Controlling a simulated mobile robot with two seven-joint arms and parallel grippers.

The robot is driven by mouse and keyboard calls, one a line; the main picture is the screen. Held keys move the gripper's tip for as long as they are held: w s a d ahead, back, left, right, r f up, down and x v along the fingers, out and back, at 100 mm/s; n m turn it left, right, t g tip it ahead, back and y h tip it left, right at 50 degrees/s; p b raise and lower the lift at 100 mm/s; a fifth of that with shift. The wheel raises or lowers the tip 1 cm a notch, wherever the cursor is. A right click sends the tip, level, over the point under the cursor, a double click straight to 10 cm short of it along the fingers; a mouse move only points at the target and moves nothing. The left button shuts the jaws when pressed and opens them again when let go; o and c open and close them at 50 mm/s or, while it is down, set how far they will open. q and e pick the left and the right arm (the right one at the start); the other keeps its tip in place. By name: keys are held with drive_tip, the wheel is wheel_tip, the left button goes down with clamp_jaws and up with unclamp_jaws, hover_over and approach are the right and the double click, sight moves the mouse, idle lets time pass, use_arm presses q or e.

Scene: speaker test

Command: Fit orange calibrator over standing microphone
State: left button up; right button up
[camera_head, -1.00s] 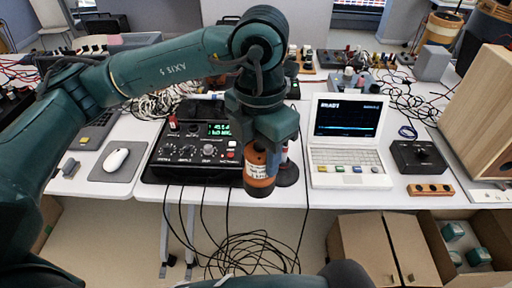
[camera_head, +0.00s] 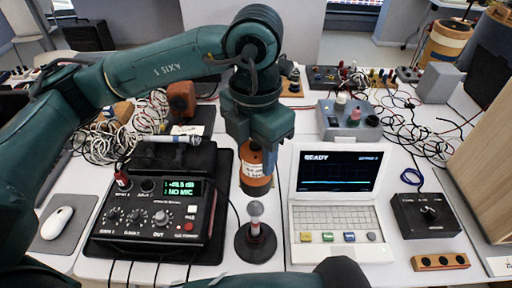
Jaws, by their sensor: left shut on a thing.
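The orange calibrator (camera_head: 256,172) with a white label is held upright in my left gripper (camera_head: 256,142), which is shut on its upper part. The standing microphone (camera_head: 255,212) has a pale grey rounded tip and rises from a round dark base (camera_head: 255,243) on the white table. In the head view the calibrator's lower end shows just above the microphone tip, with a small gap between them; the depth between them is hard to judge. My right gripper is not in view.
Left of the microphone stands a black meter box (camera_head: 158,212) with a green display reading "NO MIC". To its right is a white laptop (camera_head: 335,215) showing "READY". A black knob box (camera_head: 428,215) and a wooden block (camera_head: 440,262) lie farther right. A mouse (camera_head: 57,222) is far left.

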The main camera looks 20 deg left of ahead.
sight(255, 176)
use_arm(q)
drive_tip(key=shift+s+f+b, duration=0.25)
drive_tip(key=shift+f+b, duration=0.15)
drive_tip(key=shift+f, duration=0.35)
drive_tip(key=shift+f+b, duration=0.6)
drive_tip(key=shift+f, duration=0.85)
drive_tip(key=shift+w+f+b, duration=0.1)
drive_tip(key=shift+f+b, duration=0.3)
drive_tip(key=shift+f, duration=0.5)
drive_tip(key=shift+f+b, duration=0.45)
drive_tip(key=shift+b, duration=0.1)
drive_tip(key=shift+f+b, duration=0.7)
drive_tip(key=shift+b, duration=0.2)
drive_tip(key=shift+f+b, duration=0.25)
drive_tip(key=shift+b, duration=0.05)
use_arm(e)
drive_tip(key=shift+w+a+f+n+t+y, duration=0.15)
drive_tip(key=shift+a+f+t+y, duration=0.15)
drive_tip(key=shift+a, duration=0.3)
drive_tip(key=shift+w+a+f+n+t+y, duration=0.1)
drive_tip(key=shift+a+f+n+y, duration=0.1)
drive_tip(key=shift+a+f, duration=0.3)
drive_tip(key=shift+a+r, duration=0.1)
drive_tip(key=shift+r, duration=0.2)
use_arm(q)
drive_tip(key=shift+f, duration=0.1)
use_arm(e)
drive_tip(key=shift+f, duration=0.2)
